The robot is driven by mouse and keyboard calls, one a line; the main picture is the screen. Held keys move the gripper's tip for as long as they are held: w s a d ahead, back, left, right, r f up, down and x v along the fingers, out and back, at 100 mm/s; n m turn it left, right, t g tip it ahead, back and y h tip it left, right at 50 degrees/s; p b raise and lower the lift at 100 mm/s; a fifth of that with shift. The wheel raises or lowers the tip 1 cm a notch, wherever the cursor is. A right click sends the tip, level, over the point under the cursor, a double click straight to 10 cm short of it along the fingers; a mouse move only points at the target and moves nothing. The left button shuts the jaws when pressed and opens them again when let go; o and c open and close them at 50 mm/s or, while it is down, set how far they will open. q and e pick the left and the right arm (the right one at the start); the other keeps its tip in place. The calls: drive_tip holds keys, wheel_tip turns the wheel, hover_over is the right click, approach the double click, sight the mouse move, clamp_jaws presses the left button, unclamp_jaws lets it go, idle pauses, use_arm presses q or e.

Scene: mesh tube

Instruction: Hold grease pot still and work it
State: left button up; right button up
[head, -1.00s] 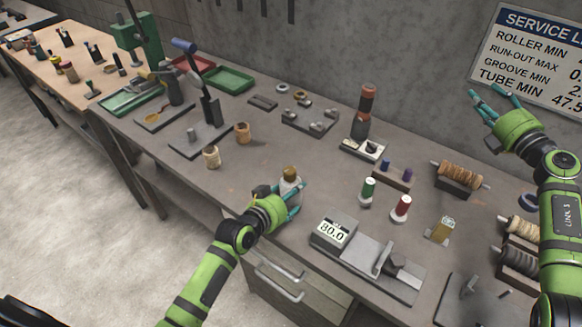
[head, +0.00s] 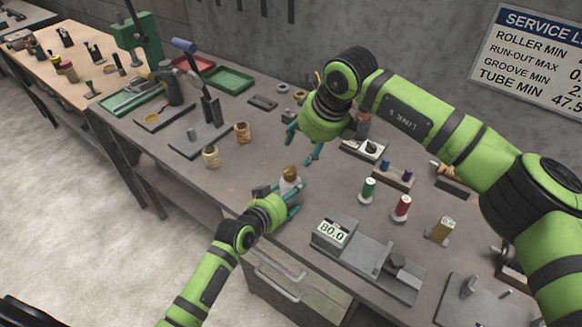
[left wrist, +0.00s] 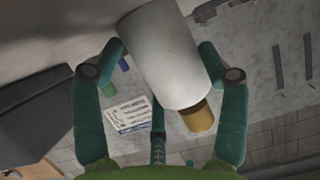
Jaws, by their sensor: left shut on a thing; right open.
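The grease pot (head: 289,182) is a small white pot with a brass-coloured top, upright near the front edge of the bench. My left gripper (head: 285,198) is shut on its body from the front. In the left wrist view the white pot (left wrist: 160,55) lies between the fingers, with its brass top (left wrist: 197,116) showing. My right gripper (head: 302,146) is open and empty above the bench, beyond and above the pot, fingers pointing down. The right arm hides part of the bench behind it.
A digital gauge (head: 332,232) stands to the right of the pot. Green (head: 368,189) and red (head: 401,207) thread spools stand right of it. Two small tan pots (head: 211,157) (head: 242,132) stand to the left. The bench between these and the grease pot is clear.

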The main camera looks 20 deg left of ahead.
sight(290, 170)
drive_tip(key=x, duration=1.2)
drive_tip(key=shift+d, duration=0.1)
drive_tip(key=c, duration=1.1)
